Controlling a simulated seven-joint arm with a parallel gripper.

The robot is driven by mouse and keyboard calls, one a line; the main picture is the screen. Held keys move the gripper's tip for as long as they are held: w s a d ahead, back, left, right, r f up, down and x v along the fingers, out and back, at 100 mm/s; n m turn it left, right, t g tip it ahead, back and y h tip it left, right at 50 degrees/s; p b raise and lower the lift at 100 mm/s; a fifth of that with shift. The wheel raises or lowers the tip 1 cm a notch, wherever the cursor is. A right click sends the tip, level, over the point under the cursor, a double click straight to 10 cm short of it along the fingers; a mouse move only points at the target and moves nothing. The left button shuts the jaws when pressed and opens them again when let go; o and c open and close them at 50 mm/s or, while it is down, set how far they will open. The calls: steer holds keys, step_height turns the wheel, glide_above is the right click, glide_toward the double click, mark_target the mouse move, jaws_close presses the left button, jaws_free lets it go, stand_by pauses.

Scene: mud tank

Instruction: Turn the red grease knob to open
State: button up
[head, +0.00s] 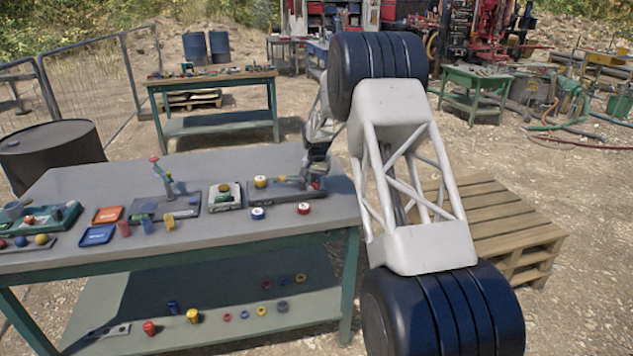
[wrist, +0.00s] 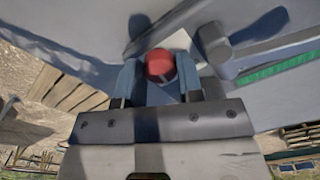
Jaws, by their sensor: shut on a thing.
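The red grease knob (wrist: 160,64) is a round red cap, seen between the two fingers in the wrist view. My gripper (wrist: 160,78) is shut on it, with one finger at each side. In the head view a small red spot of the knob (head: 316,185) shows under my gripper (head: 312,178) at the right end of the grey workbench (head: 150,185). My arm hides part of this spot. The knob's turn angle cannot be told.
Red-and-white and blue-and-white round pieces (head: 304,208) lie in front. A pallet stack (head: 500,225) is right of the bench.

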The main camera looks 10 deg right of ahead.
mark_target(317, 182)
steer(key=shift+m, duration=2)
steer(key=o, duration=0.6)
steer(key=shift+o, duration=0.2)
steer(key=shift+r, duration=0.1)
steer(key=shift+r, duration=3.75)
steer(key=shift+r, duration=0.1)
